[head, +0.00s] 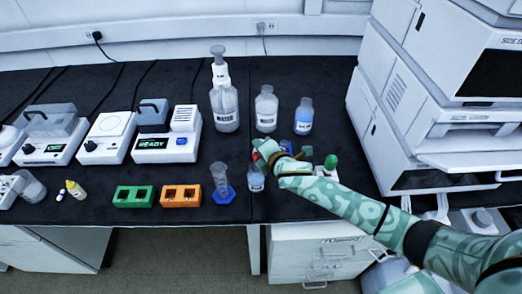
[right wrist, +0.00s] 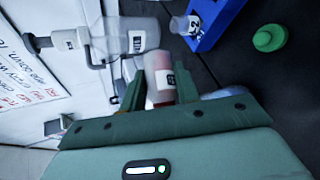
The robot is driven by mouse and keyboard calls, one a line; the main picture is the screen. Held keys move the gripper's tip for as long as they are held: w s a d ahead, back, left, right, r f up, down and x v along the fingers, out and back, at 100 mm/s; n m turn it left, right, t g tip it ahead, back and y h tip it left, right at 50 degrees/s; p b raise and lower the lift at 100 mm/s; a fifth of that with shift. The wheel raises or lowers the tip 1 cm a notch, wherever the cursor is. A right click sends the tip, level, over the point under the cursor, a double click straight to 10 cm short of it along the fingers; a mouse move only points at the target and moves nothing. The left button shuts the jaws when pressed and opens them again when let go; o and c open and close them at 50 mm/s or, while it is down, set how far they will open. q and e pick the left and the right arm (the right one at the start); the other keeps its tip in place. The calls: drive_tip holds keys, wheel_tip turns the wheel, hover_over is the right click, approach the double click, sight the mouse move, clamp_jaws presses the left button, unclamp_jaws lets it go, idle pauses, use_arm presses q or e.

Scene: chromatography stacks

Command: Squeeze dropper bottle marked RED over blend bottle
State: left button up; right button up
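My right gripper (head: 262,151) is above the black bench, its arm coming in from the right. In the right wrist view its two green fingers (right wrist: 160,90) are on either side of a pale bottle (right wrist: 162,62) with a white label and red at its lower part. The fingers appear to press on it; its label is not readable. A red bit (head: 258,144) shows at the fingers in the head view. A small labelled bottle (head: 256,181) with bluish contents stands just below the gripper; whether it is the blend bottle cannot be read. My left gripper is not in view.
A blue hexagonal-based cylinder (head: 222,194), orange rack (head: 181,196) and green rack (head: 134,197) lie left. A wash bottle (head: 224,105) and two labelled bottles stand behind. A blue holder (right wrist: 208,28) shows in the wrist view.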

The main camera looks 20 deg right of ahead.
drive_tip(key=t+b, duration=0.1)
drive_tip(key=b, duration=0.1)
drive_tip(key=n+t+b, duration=0.1)
drive_tip(key=t+b, duration=0.1)
drive_tip(key=shift+s+a+r+n+h, duration=0.1)
drive_tip(key=shift+r+n+h, duration=0.2)
drive_tip(key=shift+r+t+b, duration=0.2)
drive_tip(key=shift+t+b, duration=0.1)
drive_tip(key=shift+b, duration=0.15)
drive_tip(key=shift+r, duration=0.15)
drive_tip(key=shift+s+n+b, duration=0.15)
drive_tip(key=shift+n+b, duration=0.15)
drive_tip(key=shift+b, duration=0.15)
drive_tip(key=shift+r+t+b, duration=0.2)
drive_tip(key=shift+t+b, duration=0.15)
drive_tip(key=shift+t, duration=0.15)
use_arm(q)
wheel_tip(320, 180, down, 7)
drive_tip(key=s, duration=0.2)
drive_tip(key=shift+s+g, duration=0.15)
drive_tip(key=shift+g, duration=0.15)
use_arm(e)
drive_tip(key=shift+s+r, duration=0.1)
drive_tip(key=shift+r, duration=0.1)
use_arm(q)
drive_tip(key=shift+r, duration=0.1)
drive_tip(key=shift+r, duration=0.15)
